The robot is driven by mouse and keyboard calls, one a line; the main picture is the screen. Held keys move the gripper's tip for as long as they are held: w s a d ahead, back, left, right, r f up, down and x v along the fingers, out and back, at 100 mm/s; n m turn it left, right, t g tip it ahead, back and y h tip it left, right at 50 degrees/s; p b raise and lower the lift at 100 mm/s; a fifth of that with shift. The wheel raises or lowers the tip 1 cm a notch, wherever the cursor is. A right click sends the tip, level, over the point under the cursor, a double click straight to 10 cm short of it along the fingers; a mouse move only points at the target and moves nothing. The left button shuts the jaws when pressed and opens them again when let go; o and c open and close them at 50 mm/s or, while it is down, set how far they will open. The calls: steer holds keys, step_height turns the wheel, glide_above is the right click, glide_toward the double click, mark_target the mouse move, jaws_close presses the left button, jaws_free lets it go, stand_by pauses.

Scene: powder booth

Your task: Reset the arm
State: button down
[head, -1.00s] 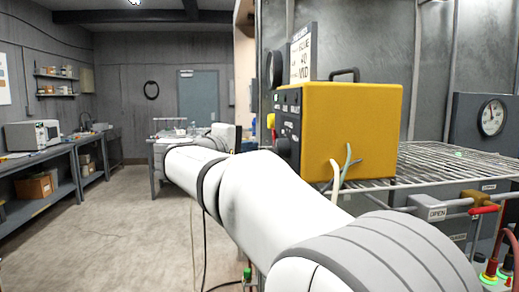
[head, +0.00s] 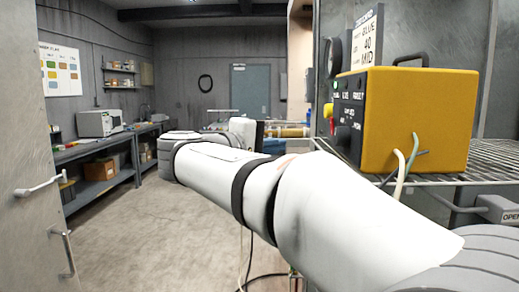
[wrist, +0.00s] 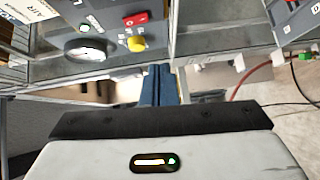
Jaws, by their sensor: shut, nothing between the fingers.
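My gripper (wrist: 160,72) shows in the wrist view as two dark blue fingers, side by side and closed together, with nothing between them. Their base is behind the black edge of my white wrist housing. Beyond them is a grey panel with a round gauge (wrist: 88,50), a red switch (wrist: 136,18) and a yellow knob (wrist: 137,44). In the head view my white arm stretches from the lower right to the left of centre, bent at its far end. The fingers cannot be made out there.
A yellow control box (head: 420,120) stands on a wire rack (head: 492,160) right of my arm. A grey door (head: 30,150) stands at the near left. A bench (head: 125,143) with a microwave (head: 99,123) lines the left wall. The floor (head: 150,225) between is open.

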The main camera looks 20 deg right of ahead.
steer(key=s+d+f+g+y+p, duration=0.1)
steer(key=s+d+f+g+y, duration=0.2)
steer(key=f, duration=0.5)
steer(key=s+f+g+y+p, duration=0.15)
steer(key=s+f+y, duration=0.3)
steer(key=f, duration=0.45)
steer(key=s+a+f+m+y+p, duration=0.1)
steer(key=s+a+f+m+y, duration=0.1)
steer(key=s+f, duration=0.4)
steer(key=s+a+f+m+g+y+p, duration=0.1)
steer(key=s+a+f+m+y, duration=0.2)
steer(key=f, duration=0.5)
steer(key=s+a+y, duration=0.1)
steer(key=s+y, duration=0.1)
steer(key=s, duration=0.1)
steer(key=shift+s+a+f+y, duration=0.15)
steer(key=shift+s+a+y, duration=0.1)
steer(key=shift+s+y, duration=0.1)
